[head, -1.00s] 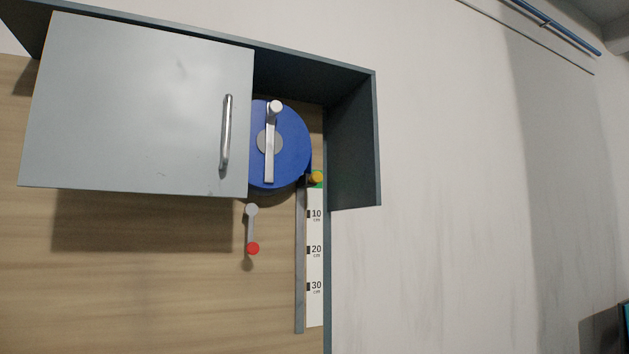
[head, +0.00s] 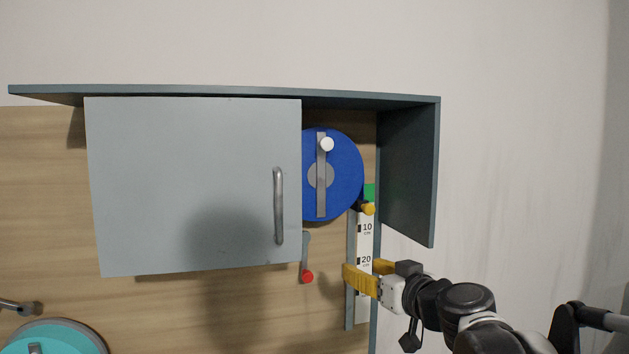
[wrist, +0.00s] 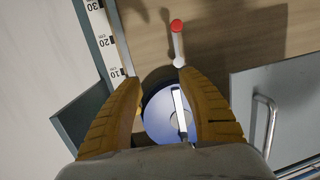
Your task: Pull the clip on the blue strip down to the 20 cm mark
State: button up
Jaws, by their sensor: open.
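The clip shows as a yellow knob (head: 369,209) on a dark body, at the top of the white scale (head: 362,310), above the 10 cm mark. It sits beside the blue reel (head: 347,180); a separate blue strip cannot be made out. My gripper (head: 362,268) is open, its yellow fingers in front of the scale around the 20 cm mark, below the clip and apart from it. In the wrist view the open fingers (wrist: 160,78) frame the reel (wrist: 160,125), and the scale (wrist: 108,40) is at upper left. The clip is not visible there.
A grey door (head: 190,185) with a metal handle (head: 278,205) covers the left of the cabinet. The cabinet's side wall (head: 410,170) stands right of the reel. A red-tipped lever (head: 307,276) hangs left of the scale. A teal disc (head: 62,338) is at lower left.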

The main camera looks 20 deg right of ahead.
aim_at(371, 208)
jog(key=w+d+r+m+t+h+p, duration=0.1)
jog(key=w+d+r+t+h+p, duration=0.2)
jog(key=d+r, duration=0.55)
jog(key=shift+g+y, duration=0.3)
jog(key=shift+g, duration=0.4)
jog(key=w+p, duration=0.1)
jog(key=w, duration=0.2)
jog(key=w+a+p, duration=0.1)
jog(key=w, duration=0.3)
jog(key=w+p, duration=0.1)
jog(key=w, duration=0.2)
jog(key=shift+w+a+r, duration=0.2)
jog(key=shift+a+r, duration=0.05)
jog(key=shift+r, duration=0.15)
grip_shut()
